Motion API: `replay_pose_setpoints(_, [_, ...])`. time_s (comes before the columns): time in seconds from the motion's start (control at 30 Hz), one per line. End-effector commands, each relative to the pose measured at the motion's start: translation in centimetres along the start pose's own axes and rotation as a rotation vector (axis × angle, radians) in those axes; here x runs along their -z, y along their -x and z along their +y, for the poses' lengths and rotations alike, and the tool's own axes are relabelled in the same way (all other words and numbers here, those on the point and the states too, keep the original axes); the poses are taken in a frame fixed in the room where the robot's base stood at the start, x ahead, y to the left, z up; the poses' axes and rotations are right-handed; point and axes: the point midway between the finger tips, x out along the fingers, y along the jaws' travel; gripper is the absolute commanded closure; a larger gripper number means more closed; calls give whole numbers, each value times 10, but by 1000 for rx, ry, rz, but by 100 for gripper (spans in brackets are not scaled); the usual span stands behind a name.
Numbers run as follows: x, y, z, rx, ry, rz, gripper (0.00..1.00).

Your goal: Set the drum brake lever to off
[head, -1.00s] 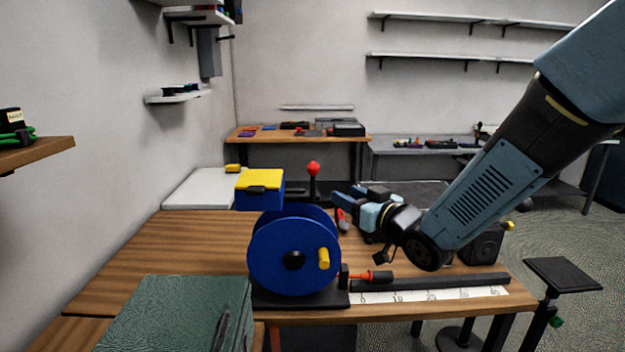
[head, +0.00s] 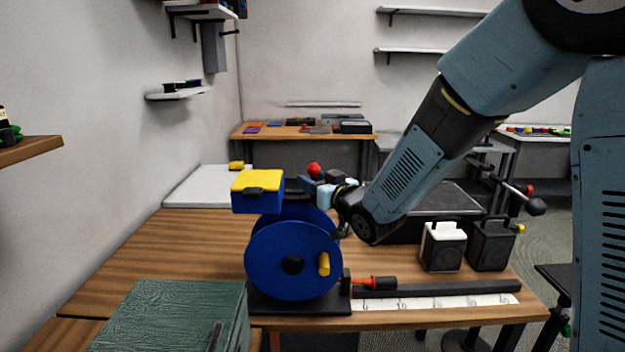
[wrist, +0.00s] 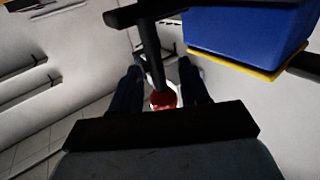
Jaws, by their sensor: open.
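A black upright lever with a red ball knob (head: 313,169) stands behind the blue cable drum (head: 292,262), which has a yellow crank knob. My gripper (head: 308,184) reaches in from the right, open, with its fingers at the lever just below the knob. In the wrist view my open gripper (wrist: 158,88) has one finger on each side of the black lever shaft (wrist: 151,52), and the red knob (wrist: 163,99) shows between them. I cannot tell whether the fingers touch it. The lever's foot is hidden in the head view. No off marking is readable.
A blue box with a yellow lid (head: 258,190) stands close left of the lever. White (head: 443,247) and black (head: 491,245) containers stand at right. The table's left part (head: 185,250) is clear.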

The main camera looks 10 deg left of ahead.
Motion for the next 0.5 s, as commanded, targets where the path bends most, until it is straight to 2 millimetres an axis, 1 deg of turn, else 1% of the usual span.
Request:
replay_pose_setpoints(0.37, [0, -3, 1, -4, 0, 0, 55])
replay_pose_setpoints(0.5, [0, -3, 1, -4, 0, 0, 67])
